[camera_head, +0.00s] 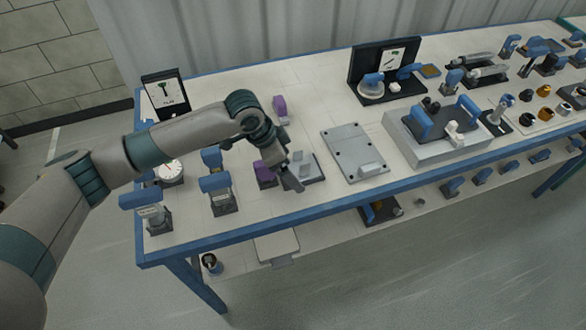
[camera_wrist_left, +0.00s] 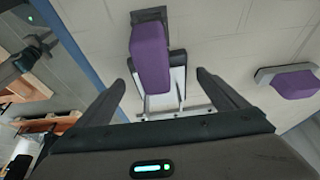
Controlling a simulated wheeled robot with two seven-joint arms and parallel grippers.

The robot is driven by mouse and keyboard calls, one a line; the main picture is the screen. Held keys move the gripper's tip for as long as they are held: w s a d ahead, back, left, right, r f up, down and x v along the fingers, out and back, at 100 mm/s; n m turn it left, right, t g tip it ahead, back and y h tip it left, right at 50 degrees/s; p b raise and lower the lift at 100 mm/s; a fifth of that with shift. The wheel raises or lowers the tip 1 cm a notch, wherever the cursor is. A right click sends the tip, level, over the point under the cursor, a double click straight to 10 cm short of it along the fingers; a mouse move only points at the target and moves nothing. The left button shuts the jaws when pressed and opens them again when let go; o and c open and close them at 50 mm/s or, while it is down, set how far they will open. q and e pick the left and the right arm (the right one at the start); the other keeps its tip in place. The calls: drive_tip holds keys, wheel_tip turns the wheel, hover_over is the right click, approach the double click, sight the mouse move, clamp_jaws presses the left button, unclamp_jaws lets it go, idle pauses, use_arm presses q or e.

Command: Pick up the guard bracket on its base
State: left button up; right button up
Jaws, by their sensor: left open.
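A grey base plate (camera_head: 313,172) lies near the front edge of the table. A pale upright piece (camera_head: 303,156), which looks like the guard bracket, shows on it. A purple block (camera_head: 264,175) stands at its left side. In the left wrist view the purple block (camera_wrist_left: 150,58) is ahead, with pale grey metal (camera_wrist_left: 165,98) below it. My left gripper (camera_head: 291,182) is open and points down above the plate's left end. Its fingers stand on either side of the pale metal, with nothing visible held. The fingers hide part of the plate. My right gripper is not in view.
A second purple block (camera_head: 280,106) stands farther back and also shows in the left wrist view (camera_wrist_left: 292,82). Blue-topped fixtures (camera_head: 214,184) stand to the left. A flat plate with holes (camera_head: 352,150) lies to the right. The table's blue front edge (camera_head: 330,197) is close.

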use_arm(q)
drive_tip(key=shift+d+f, duration=0.15)
drive_tip(key=shift+f, duration=0.35)
drive_tip(key=c, duration=2)
drive_tip(key=shift+w+d+r, duration=0.1)
drive_tip(key=shift+w+r, duration=0.15)
drive_tip(key=shift+c, duration=0.8)
drive_tip(key=shift+r, duration=0.1)
